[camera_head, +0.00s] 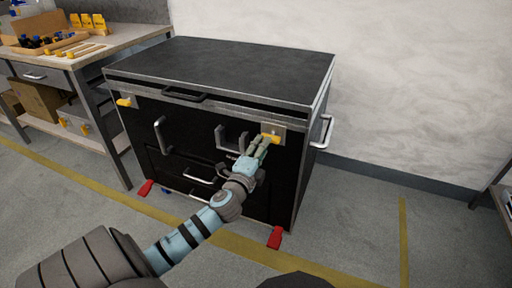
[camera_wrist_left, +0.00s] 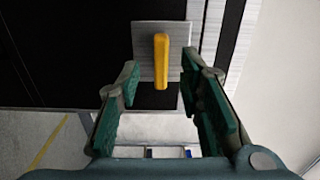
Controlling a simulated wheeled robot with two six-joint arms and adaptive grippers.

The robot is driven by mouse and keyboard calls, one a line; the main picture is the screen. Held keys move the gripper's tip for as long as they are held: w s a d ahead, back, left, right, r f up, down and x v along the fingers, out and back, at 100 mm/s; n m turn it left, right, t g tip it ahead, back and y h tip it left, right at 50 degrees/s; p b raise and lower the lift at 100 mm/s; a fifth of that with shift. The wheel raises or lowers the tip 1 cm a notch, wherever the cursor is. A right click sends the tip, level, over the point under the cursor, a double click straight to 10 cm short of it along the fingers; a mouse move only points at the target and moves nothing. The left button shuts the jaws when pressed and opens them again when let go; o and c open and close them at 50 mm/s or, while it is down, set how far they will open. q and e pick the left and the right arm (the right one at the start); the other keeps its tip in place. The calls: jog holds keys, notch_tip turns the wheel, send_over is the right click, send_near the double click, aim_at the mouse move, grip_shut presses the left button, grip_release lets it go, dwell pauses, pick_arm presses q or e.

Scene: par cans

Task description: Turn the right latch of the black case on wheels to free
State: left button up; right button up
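The black case on wheels (camera_head: 225,70) stands against the wall with its latched front facing me. Its right latch has a yellow handle (camera_head: 270,138) on a light metal plate (camera_head: 280,127) at the upper right of the front. The handle (camera_wrist_left: 161,62) stands upright in the left wrist view. My left gripper (camera_head: 263,143) is at this latch. In the left wrist view, the open fingers (camera_wrist_left: 158,85) lie to either side of the handle's line, with visible gaps. Contact is not visible. My right gripper is out of view.
The left latch (camera_head: 124,102) shows at the case's other end. Handles (camera_head: 160,134) stick out of the front, and another handle (camera_head: 321,131) is on the right side. Red wheel pedals (camera_head: 275,237) show low down. A workbench (camera_head: 80,55) stands left. Floor to the right is clear.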

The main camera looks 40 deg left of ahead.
pick_arm(q)
jog(key=v, duration=0.7)
jog(key=shift+s, duration=0.35)
